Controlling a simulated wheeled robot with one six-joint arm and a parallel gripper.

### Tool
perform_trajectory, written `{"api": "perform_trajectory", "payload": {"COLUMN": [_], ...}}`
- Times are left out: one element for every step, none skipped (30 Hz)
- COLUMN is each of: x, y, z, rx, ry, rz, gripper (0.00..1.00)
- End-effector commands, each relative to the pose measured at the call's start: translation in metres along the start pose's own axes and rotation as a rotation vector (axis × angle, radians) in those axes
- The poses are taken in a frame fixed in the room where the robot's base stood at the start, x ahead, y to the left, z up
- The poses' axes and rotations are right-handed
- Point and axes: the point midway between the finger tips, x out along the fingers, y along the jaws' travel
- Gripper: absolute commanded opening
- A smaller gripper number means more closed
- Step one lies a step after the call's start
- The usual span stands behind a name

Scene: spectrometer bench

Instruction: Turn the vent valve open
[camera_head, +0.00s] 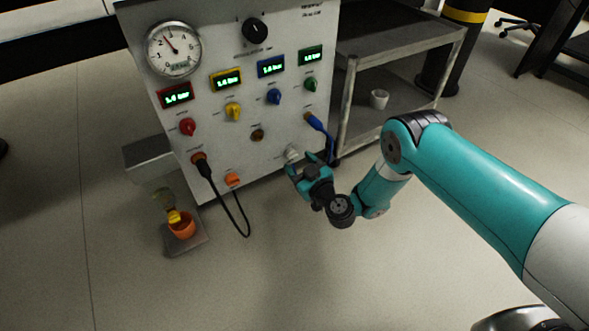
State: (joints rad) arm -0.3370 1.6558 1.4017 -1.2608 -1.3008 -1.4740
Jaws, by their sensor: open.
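The white panel (217,121) carries several coloured knobs and small displays, and its labels are too small to read. A pale, whitish fitting (292,153) low on the right part of the panel may be the vent valve; the picture does not settle it. My gripper (297,166) is open just in front of this fitting, its fingers pointing at the panel. The fingers partly hide the fitting, and I cannot tell whether they touch it. The turn position of the fitting is not clear.
A black cable (237,217) hangs in a loop left of my gripper. A blue plug with its cable (318,126) sits close to the upper right. A grey shelf cart (345,105) stands at right. An orange cup (182,225) stands at lower left.

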Motion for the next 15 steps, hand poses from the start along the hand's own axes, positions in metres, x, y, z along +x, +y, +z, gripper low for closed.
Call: {"api": "perform_trajectory", "payload": {"x": [0.005,0.008,0.011,0.014,0.016,0.019,0.02,0.022,0.024,0.025,0.026,0.027,0.028,0.028,0.029], "y": [-0.002,-0.002,-0.003,-0.003,-0.003,-0.003,-0.003,-0.002,-0.002,-0.002,-0.001,-0.001,-0.001,-0.001,-0.001], "z": [0.003,0.002,0.002,0.002,0.002,0.002,0.002,0.002,0.002,0.001,0.001,0.001,0.001,0.001,0.0], "rx": [-0.004,-0.004,-0.003,-0.003,-0.003,-0.004,-0.002,-0.002,-0.002,-0.002,-0.001,-0.002,0.0,0.0,-0.001], "ry": [0.003,0.003,0.003,0.003,0.002,0.002,0.002,0.001,0.001,0.001,0.001,0.001,0.001,0.0,0.0], "rz": [-0.002,-0.004,-0.005,-0.006,-0.006,-0.005,-0.005,-0.004,-0.004,-0.003,-0.003,-0.002,-0.002,-0.002,-0.001], "gripper": [0.62,0.62,0.62,0.62,0.62,0.62,0.62,0.62,0.62,0.62,0.62,0.62,0.62,0.62,0.62]}}
